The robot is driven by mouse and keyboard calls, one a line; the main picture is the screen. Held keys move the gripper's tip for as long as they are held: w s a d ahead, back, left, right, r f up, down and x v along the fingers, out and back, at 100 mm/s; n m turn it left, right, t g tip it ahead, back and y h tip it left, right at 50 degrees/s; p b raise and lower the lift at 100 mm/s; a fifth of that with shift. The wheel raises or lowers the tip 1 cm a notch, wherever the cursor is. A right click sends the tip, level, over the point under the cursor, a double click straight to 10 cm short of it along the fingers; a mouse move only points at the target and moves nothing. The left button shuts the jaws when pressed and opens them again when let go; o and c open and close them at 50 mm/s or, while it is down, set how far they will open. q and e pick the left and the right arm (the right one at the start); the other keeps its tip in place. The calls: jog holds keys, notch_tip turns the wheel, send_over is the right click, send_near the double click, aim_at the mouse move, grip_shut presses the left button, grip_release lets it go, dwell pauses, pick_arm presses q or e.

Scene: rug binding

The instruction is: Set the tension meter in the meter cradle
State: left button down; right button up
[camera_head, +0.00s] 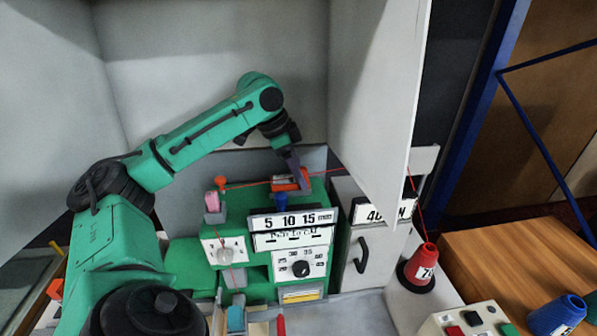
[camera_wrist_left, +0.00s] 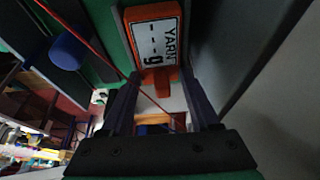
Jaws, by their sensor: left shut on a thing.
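The tension meter (camera_head: 286,184) is an orange block on top of the green machine in the head view. In the left wrist view the meter (camera_wrist_left: 155,38) shows a pale display face reading "YARN" and "g" with dashes. My left gripper (camera_head: 300,182) reaches down onto it from above and is shut on it. In the wrist view the fingers (camera_wrist_left: 163,90) stand either side of its orange tab. Dark grey surfaces flank the meter there. I cannot tell which part is the meter cradle, or whether the meter rests in it. My right gripper is not in view.
A red yarn (camera_head: 245,184) runs across the machine top, close to the meter, and down to a red cone (camera_head: 422,267) at right. A blue knob (camera_head: 281,201) stands just in front of the meter. A white panel (camera_head: 378,90) rises close on the right.

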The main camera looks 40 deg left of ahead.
aim_at(279, 180)
pick_arm(q)
jog(key=shift+c, duration=0.9)
grip_release()
jog(key=shift+o, duration=0.3)
jog(key=shift+s, duration=0.1)
jog(key=shift+r, duration=0.1)
jog(key=shift+a+r, duration=0.1)
jog(key=shift+r, duration=0.25)
jog(key=p+v, duration=0.1)
jog(key=v, duration=1)
jog(key=shift+s+p, duration=0.15)
jog(key=shift+p, duration=0.2)
